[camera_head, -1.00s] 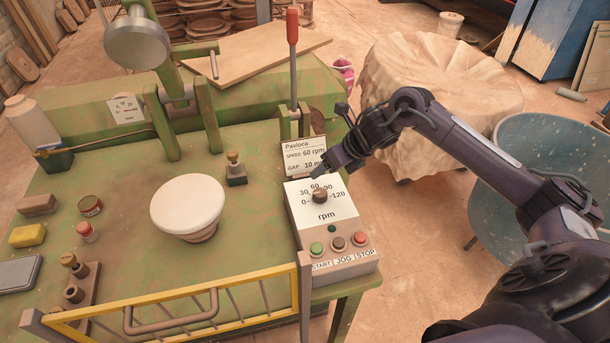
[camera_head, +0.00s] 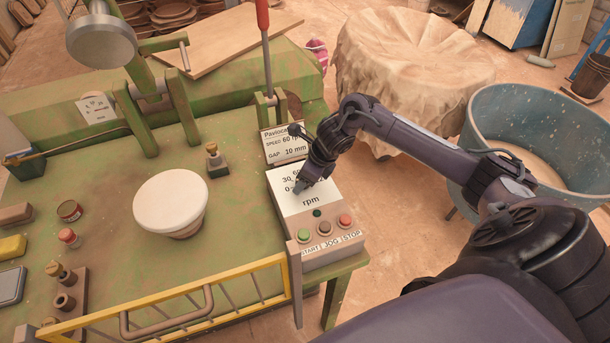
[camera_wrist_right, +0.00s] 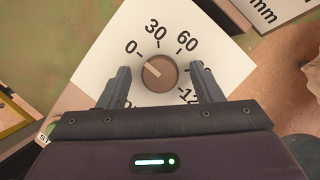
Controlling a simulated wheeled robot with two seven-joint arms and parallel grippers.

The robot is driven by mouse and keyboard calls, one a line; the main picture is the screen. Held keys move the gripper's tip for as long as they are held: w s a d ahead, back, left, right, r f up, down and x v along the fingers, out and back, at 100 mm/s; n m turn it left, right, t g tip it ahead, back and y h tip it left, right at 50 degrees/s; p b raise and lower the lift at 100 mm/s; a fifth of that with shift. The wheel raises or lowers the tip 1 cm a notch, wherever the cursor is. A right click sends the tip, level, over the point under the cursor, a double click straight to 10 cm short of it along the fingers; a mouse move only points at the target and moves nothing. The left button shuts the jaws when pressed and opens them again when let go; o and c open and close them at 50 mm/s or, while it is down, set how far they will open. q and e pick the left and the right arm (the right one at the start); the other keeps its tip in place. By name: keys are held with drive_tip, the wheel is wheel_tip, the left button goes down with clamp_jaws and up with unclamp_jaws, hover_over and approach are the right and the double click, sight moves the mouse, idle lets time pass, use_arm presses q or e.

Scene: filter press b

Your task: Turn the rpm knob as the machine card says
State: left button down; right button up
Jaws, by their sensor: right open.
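The rpm knob (camera_wrist_right: 160,73) is a round brown dial on the white panel (camera_head: 292,207) of the control box. Its pale mark points about at 0. The scale 0, 30 and 60 shows in the right wrist view; 90 is mostly covered by a finger. My right gripper (camera_wrist_right: 160,85) is open, its fingers on either side of the knob with gaps. In the head view the right gripper (camera_head: 299,187) hides the knob. The machine card (camera_head: 285,146) behind the panel reads Pavloca, speed 60 rpm, gap 10 mm. My left gripper is out of view.
Green (camera_head: 303,236), brown (camera_head: 324,228) and red (camera_head: 345,221) buttons sit in front of the knob. A red-handled lever (camera_head: 264,40) rises behind the card. A yellow guard rail (camera_head: 175,304) runs along the front; a white round piece (camera_head: 170,200) stands to the left.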

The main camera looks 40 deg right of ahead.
drive_tip(key=c, duration=1)
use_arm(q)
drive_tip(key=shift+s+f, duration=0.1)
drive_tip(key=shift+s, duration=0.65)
